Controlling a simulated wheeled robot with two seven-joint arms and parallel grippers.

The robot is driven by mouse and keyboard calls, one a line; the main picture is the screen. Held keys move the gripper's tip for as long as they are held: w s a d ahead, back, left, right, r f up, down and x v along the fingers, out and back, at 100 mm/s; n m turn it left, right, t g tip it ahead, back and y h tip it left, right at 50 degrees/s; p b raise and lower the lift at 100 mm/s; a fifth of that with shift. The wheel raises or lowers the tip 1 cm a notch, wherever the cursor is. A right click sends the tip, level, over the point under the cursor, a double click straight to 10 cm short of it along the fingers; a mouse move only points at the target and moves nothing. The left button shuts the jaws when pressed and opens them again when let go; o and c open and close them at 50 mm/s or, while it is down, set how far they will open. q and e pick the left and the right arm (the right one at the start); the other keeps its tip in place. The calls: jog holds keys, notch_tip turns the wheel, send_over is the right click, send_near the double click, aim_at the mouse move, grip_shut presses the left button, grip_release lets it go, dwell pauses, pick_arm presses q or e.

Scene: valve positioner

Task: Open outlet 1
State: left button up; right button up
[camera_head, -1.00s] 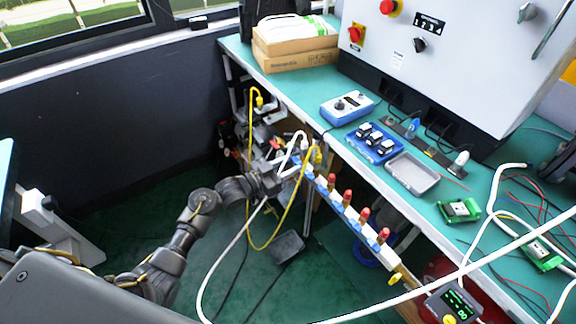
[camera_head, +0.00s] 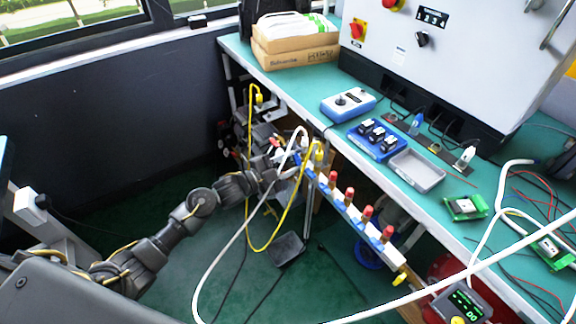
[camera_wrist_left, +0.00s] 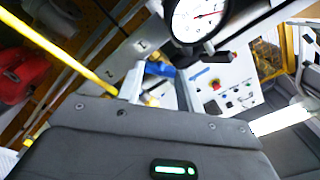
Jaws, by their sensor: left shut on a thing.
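The outlet manifold (camera_head: 350,212) is a pale bar slanting along the bench's front edge, with several red-topped fittings and small blue handles. My left gripper (camera_head: 288,166) is at the manifold's far left end, by the white and yellow hoses. It is shut on what looks like a blue handle there; its fingertips are mostly hidden. In the left wrist view a blue part (camera_wrist_left: 160,69) shows just beyond the gripper body, beside a pale fitting. A round gauge with a red needle (camera_wrist_left: 201,16) is above it. My right gripper is not in view.
A white hose (camera_head: 222,245) and a yellow hose (camera_head: 250,232) loop close around my left wrist. The green bench (camera_head: 300,92) overhangs behind the manifold. A handheld meter with a green display (camera_head: 463,303) is at lower right. Floor left of the hoses is clear.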

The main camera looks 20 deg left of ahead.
pick_arm(q)
jog(key=shift+f+m+b, duration=0.1)
jog(key=shift+m+b, duration=1.35)
jog(key=shift+m, duration=2.45)
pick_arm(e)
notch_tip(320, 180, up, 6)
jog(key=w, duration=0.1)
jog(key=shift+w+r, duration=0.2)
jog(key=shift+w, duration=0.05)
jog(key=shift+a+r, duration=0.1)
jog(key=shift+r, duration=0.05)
pick_arm(q)
jog(key=o, duration=1)
jog(key=shift+a, duration=0.1)
